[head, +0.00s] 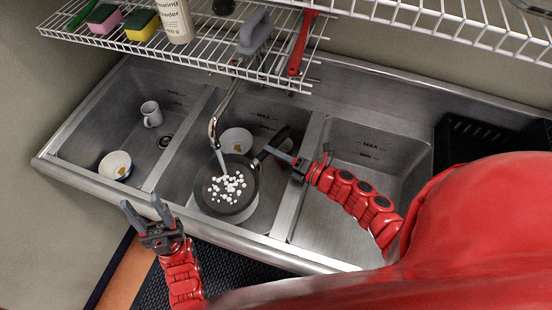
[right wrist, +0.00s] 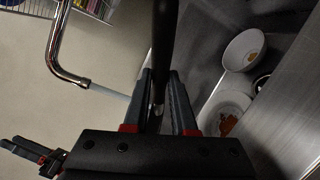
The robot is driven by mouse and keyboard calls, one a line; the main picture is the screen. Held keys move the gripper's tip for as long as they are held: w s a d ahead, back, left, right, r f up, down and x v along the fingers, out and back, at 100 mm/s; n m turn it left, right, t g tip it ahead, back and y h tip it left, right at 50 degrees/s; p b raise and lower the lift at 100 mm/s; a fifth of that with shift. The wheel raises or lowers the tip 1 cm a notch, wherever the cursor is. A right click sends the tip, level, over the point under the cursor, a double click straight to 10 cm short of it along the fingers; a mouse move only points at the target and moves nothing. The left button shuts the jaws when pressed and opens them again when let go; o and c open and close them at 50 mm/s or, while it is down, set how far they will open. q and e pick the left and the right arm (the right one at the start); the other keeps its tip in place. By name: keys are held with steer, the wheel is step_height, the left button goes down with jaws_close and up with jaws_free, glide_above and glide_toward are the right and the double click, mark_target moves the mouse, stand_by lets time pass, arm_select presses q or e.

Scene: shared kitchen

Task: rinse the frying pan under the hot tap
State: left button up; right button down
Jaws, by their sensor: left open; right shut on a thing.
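The dark frying pan (head: 228,190) is in the middle basin, under the spout of the tap (head: 214,128). A pale stream of water (head: 221,160) runs from the spout into the pan, and white blobs cover part of its inside. My right gripper (head: 277,153) is shut on the pan's handle (right wrist: 163,45), which rises between the fingers in the right wrist view. The tap (right wrist: 58,55) and its stream (right wrist: 110,93) show left of the handle there. My left gripper (head: 142,206) is open and empty over the sink's front edge, left of the pan.
The right basin (head: 350,185) looks empty. A wire rack (head: 205,58) overhangs the back with sponges and a bottle (head: 174,18). A black rack (head: 480,135) stands right.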

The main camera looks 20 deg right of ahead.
mark_target(274, 140)
steer(key=shift+w+d+r, duration=0.1)
steer(key=shift+w+d, duration=0.05)
steer(key=shift+w, duration=1.2)
steer(key=shift+w+d, duration=0.1)
steer(key=shift+w, duration=1.25)
steer(key=shift+s+d, duration=0.1)
steer(key=shift+s+d, duration=0.15)
steer(key=shift+s, duration=0.25)
steer(key=shift+s, duration=0.45)
steer(key=s+a, duration=0.1)
steer(key=s, duration=0.9)
steer(key=shift+a, duration=0.1)
